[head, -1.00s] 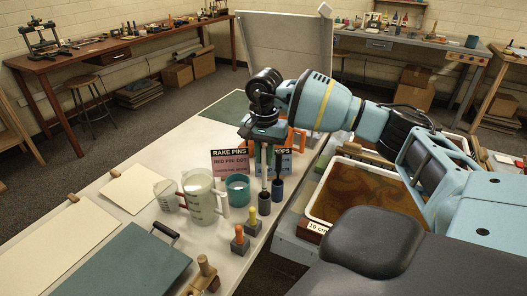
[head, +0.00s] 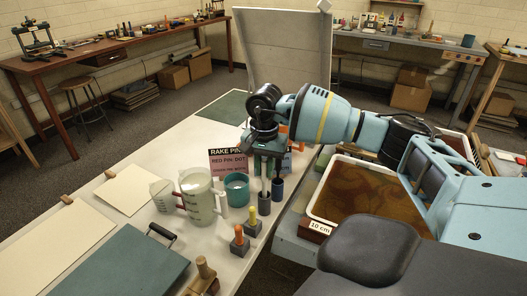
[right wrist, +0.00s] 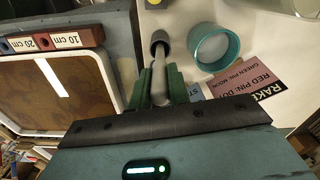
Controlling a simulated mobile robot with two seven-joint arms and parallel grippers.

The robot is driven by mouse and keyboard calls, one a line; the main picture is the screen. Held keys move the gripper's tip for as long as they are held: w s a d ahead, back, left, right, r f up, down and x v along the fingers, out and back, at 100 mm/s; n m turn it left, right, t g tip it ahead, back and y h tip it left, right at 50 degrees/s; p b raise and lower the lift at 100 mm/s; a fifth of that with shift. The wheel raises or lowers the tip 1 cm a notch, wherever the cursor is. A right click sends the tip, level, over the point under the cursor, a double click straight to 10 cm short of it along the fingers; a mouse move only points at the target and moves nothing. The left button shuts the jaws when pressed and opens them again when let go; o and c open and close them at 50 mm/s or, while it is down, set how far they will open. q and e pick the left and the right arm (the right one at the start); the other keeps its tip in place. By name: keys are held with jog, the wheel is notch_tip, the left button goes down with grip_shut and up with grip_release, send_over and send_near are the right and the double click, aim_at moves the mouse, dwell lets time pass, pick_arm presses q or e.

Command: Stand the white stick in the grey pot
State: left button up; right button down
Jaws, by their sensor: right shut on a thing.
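My right gripper (head: 266,168) points down over the table and is shut on the white stick (head: 264,176). The stick is upright, directly above the grey pot (head: 264,199), with its lower end at the pot's mouth. How far it reaches inside cannot be told. In the right wrist view, the green fingers (right wrist: 158,90) grip the pale stick (right wrist: 158,70), which lines up with the dark round mouth of the pot (right wrist: 160,38). My left gripper is not in view.
A dark blue pot (head: 277,188) stands close to the right of the grey pot. A teal cup (head: 237,188) and measuring jug (head: 198,201) stand left. Yellow-topped (head: 250,220) and orange-topped (head: 239,242) pegs stand in front. A marbling tray (head: 318,218) lies right.

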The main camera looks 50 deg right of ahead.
jog(key=shift+f, duration=0.5)
jog(key=c, duration=0.8)
grip_release()
jog(key=shift+f, duration=0.1)
jog(key=shift+o, duration=0.2)
jog(key=shift+r, duration=3.95)
jog(key=shift+f, duration=0.1)
